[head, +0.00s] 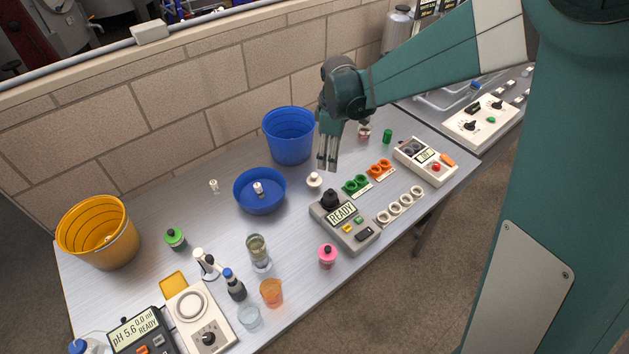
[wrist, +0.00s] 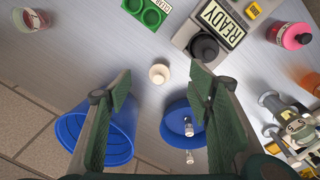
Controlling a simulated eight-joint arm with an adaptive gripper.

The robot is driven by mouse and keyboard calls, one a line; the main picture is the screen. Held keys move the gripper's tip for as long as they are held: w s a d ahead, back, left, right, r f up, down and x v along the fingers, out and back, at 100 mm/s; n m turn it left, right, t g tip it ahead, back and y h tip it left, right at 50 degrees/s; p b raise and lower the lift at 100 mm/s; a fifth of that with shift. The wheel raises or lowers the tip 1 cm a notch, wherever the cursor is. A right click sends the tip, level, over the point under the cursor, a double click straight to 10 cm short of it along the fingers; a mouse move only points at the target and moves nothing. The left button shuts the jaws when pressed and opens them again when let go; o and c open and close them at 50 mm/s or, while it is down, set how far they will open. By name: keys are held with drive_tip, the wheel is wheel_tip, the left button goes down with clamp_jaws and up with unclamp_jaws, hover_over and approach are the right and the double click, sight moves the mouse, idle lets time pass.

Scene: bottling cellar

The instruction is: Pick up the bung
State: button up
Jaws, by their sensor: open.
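A small cream, rounded stopper-like piece, which looks like the bung (head: 314,180), stands on the grey bench between the blue bowl and the grey READY meter. In the wrist view the bung (wrist: 159,73) shows just beyond and between my fingertips. My gripper (head: 328,166) hangs above the bench, pointing down, close to the bung and slightly to its right in the head view. In the wrist view my gripper (wrist: 160,88) has its two green fingers wide apart, with nothing held between them. The bung is apart from both fingers.
The blue bucket (head: 289,136) and blue bowl (head: 260,204), with a small white piece (head: 258,188) inside, stand to the left. The READY meter (head: 345,222), green holder (head: 356,186) and orange holder (head: 380,169) stand to the right. A brick wall (head: 150,110) runs behind.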

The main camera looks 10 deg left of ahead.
sight(314, 175)
drive_tip(key=a+f+n, duration=0.1)
drive_tip(key=a+f, duration=0.1)
drive_tip(key=w+a+f+n, duration=0.1)
drive_tip(key=f, duration=0.2)
drive_tip(key=w+a+f+g, duration=0.1)
drive_tip(key=a+f, duration=0.1)
drive_tip(key=f, duration=0.1)
drive_tip(key=shift+w+a+n, duration=0.2)
drive_tip(key=shift+a+n, duration=0.15)
drive_tip(key=shift+n, duration=0.05)
drive_tip(key=shift+f, duration=0.1)
drive_tip(key=shift+f, duration=1.25)
drive_tip(key=shift+f, duration=0.15)
drive_tip(key=shift+d+f+b, duration=0.1)
drive_tip(key=shift+f+b, duration=0.4)
drive_tip(key=shift+f, duration=1.95)
drive_tip(key=shift+s, duration=0.1)
drive_tip(key=shift+c, duration=0.6)
drive_tip(key=c, duration=0.9)
